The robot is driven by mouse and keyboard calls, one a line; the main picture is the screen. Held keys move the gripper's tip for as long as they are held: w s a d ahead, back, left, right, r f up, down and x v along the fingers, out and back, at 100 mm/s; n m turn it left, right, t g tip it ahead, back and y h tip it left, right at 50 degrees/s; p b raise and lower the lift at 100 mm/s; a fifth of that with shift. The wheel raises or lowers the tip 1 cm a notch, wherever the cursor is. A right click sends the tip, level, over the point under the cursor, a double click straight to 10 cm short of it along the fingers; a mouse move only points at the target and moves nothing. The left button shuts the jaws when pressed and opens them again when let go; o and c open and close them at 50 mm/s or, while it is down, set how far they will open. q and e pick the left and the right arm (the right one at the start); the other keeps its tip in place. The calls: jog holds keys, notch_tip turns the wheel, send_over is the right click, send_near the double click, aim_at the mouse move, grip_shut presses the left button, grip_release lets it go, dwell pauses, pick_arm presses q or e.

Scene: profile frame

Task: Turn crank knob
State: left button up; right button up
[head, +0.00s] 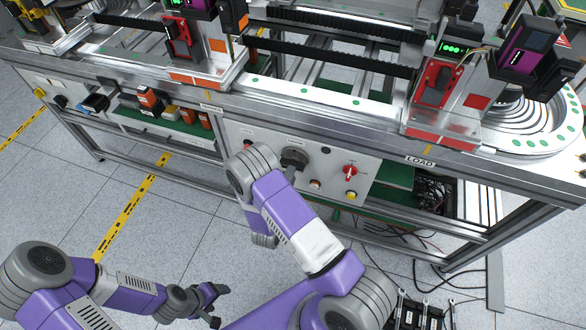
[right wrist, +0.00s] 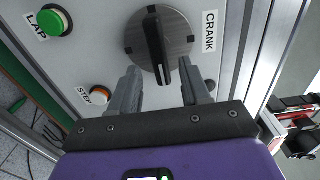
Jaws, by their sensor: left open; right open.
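The crank knob is a dark round dial with a black bar handle (right wrist: 158,45), beside the label CRANK in the right wrist view. In the head view the knob (head: 293,156) is on the white control panel (head: 335,180), partly covered by my right arm. My right gripper (right wrist: 160,78) is open in front of the knob. The lower end of the bar shows between its two fingers, with a gap on each side; I cannot tell the depth. In the head view my right gripper (head: 289,170) is mostly hidden. My left gripper (head: 218,306) is open and empty, low over the floor.
The conveyor line (head: 310,95) runs above. Floor at left is clear.

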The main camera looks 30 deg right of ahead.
pick_arm(q)
jog(key=shift+r, duration=0.35)
pick_arm(e)
jog(key=v, duration=0.3)
jog(key=shift+s+a, duration=0.2)
jog(key=s+a+f+n+g+y+p, duration=0.4)
jog(key=a+f+n+g+y, duration=0.1)
jog(key=f+n+y, duration=0.4)
pick_arm(q)
notch_tip(320, 180, up, 6)
jog(key=shift+p, duration=1.2)
pick_arm(e)
jog(key=s+a+r+n+g+y, duration=0.2)
jog(key=s+a+n+g+y, duration=0.1)
jog(key=n, duration=0.5)
jog(key=s+a+r+n+g+y, duration=0.2)
jog(key=s+a+n+g+y, duration=0.1)
jog(key=s+a+n+y, duration=0.2)
jog(key=s+a+n, duration=0.2)
jog(key=s+n, duration=0.1)
jog(key=s, duration=0.1)
jog(key=shift+s+y, duration=0.35)
jog(key=shift+y, duration=0.05)
pick_arm(q)
jog(key=shift+c, duration=0.3)
